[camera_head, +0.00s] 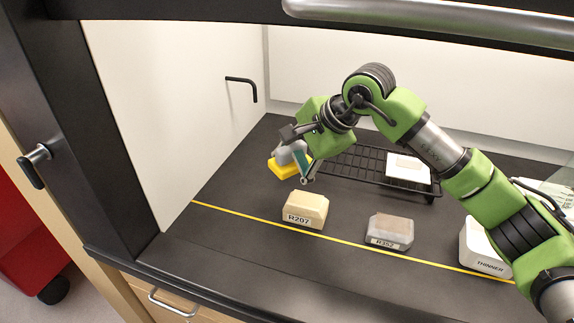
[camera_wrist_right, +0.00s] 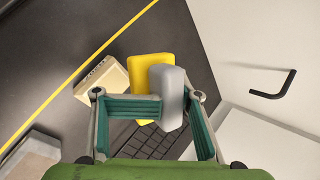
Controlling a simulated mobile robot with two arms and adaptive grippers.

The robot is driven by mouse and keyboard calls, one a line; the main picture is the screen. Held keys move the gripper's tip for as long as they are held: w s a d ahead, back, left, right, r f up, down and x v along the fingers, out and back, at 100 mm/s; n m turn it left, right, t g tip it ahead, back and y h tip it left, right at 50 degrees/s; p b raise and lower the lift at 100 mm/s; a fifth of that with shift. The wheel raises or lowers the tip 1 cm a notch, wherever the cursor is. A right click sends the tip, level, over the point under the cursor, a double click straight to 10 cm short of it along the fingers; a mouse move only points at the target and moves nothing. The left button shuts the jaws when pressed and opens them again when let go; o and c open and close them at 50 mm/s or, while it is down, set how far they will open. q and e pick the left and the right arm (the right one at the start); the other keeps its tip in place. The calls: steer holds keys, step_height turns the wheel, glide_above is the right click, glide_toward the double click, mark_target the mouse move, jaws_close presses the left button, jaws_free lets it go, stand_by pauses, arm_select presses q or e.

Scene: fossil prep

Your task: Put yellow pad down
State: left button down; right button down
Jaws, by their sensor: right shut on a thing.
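The yellow pad (camera_head: 284,168) has a grey block-shaped grip (camera_head: 288,152) on top. It is at my right gripper (camera_head: 300,162), inside the cabinet towards the left wall. In the right wrist view the yellow pad (camera_wrist_right: 150,72) shows beyond its grey grip (camera_wrist_right: 168,95), which lies between the fingers of my right gripper (camera_wrist_right: 148,96). That gripper is shut on the pad by its grip. The pad seems to be over the dark worktop (camera_head: 240,190); whether its underside touches cannot be told. My left gripper is not in view.
A beige block marked R207 (camera_head: 305,210) stands in front of the pad, with a greyish block (camera_head: 390,230) to its right. A white THINNER container (camera_head: 484,248) is further right. A black wire rack (camera_head: 350,165) holds a white item (camera_head: 408,172). Worktop left of R207 is clear.

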stand_by(0.7)
steer(key=s+d+r+m+t+h, duration=0.1)
steer(key=s+d+m, duration=0.4)
steer(key=d, duration=0.5)
steer(key=s+d+r+m+t+h, duration=0.2)
steer(key=s+d+m+h, duration=0.3)
steer(key=d, duration=0.5)
steer(key=shift+s+r+m, duration=0.2)
steer(key=shift+r+m, duration=0.35)
steer(key=shift+m, duration=0.05)
